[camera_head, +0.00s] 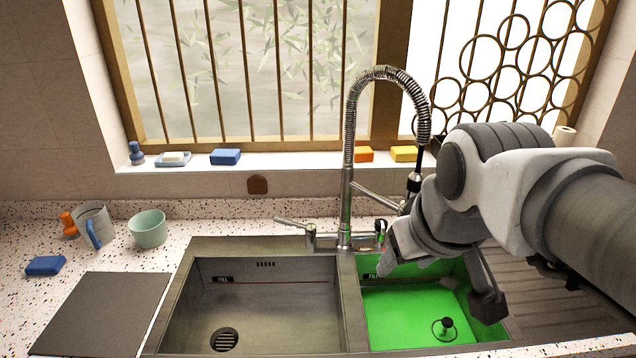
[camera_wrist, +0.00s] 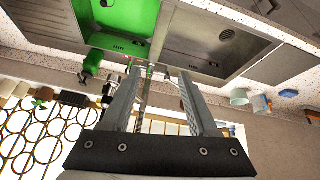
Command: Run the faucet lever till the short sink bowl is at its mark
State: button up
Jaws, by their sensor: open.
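The sink has two bowls. The wider left bowl (camera_head: 180,318) is bare grey with an open drain and a FILL mark (camera_head: 222,280). The narrower right bowl (camera_head: 410,318) is bright green inside, with a dark plug (camera_head: 444,326) low in it and a FILL mark (camera_head: 372,276). I cannot tell whether it holds liquid. A lever (camera_head: 292,223) sticks out left at the base of the coiled spring faucet (camera_head: 346,205). My gripper (camera_head: 388,262) is over the right bowl's back left corner. In the wrist view my gripper (camera_wrist: 160,74) is open, its fingers pointing towards the faucet.
A grey cup (camera_head: 94,222), a green cup (camera_head: 148,228), a blue sponge (camera_head: 45,265) and a dark board (camera_head: 105,310) are on the left counter. Sponges and a soap dish (camera_head: 173,159) line the sill. A ridged drainboard (camera_head: 540,290) lies right of the bowls.

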jog(key=w+a+n+b, duration=0.1)
jog(key=w+a+n, duration=0.1)
jog(key=w, duration=0.5)
jog(key=w+a+n+b, duration=0.2)
jog(key=w+n, duration=0.1)
jog(key=w, duration=0.4)
jog(key=n+t+y+b, duration=0.1)
jog(key=n+y+b, duration=0.2)
jog(key=n+b, duration=0.45)
send_over(277, 217)
jog(key=s+d+p, duration=0.2)
jog(key=s+d, duration=0.2)
jog(key=s, duration=0.5)
notch_tip(277, 217, down, 17)
jog(key=n, duration=0.2)
jog(key=p+x, duration=0.2)
jog(key=x, duration=1.5)
jog(key=shift+w+f+p, duration=0.1)
jog(key=shift+f+p, duration=0.1)
jog(key=shift+p, duration=0.15)
jog(key=shift+c, duration=0.3)
grip_shut()
